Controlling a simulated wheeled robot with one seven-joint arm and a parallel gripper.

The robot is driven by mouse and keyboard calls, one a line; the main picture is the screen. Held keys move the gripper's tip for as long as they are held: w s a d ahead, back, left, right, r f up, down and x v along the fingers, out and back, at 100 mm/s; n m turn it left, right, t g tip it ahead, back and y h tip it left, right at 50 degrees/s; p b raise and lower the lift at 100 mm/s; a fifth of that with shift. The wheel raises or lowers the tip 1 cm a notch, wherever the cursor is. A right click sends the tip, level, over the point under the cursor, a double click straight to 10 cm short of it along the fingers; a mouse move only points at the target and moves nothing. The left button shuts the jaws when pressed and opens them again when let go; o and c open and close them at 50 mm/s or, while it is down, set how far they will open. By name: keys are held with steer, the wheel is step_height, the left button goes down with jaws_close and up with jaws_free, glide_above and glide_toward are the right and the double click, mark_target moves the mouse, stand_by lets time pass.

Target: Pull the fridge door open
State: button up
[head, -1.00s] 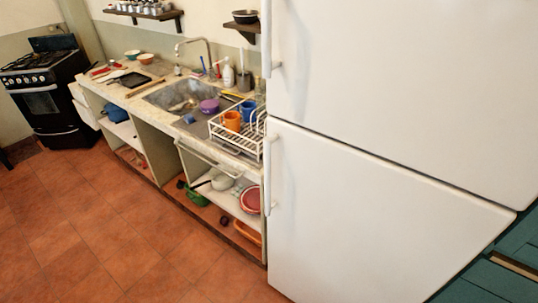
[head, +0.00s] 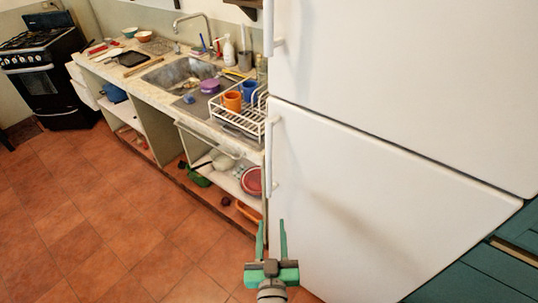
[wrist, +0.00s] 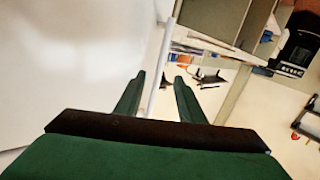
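The white fridge stands on the right in the head view, with an upper door (head: 400,80) and a lower door (head: 360,170), both shut. The lower door's white vertical handle (head: 271,155) runs along its left edge. The upper door's handle (head: 270,35) is partly cut off by the frame. My green gripper (head: 271,224) is open and empty, with its fingers pointing up, just below the lower handle in the picture. In the wrist view my open fingers (wrist: 159,78) have a pale bar between or beyond them; I cannot tell whether they touch it.
A counter with a sink (head: 185,75) and a white dish rack (head: 235,115) adjoins the fridge on the left. Open shelves below hold pots and bowls. A black stove (head: 45,75) stands far left. Teal cabinets (head: 465,275) are at right. The tiled floor (head: 90,210) is clear.

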steer(key=m+h, duration=0.1)
steer(key=m, duration=0.1)
glide_toward(268, 157)
steer(key=shift+t, duration=0.4)
steer(key=w, duration=1.1)
steer(key=shift+d+f, duration=0.25)
steer(key=shift+f, duration=0.1)
jaws_close()
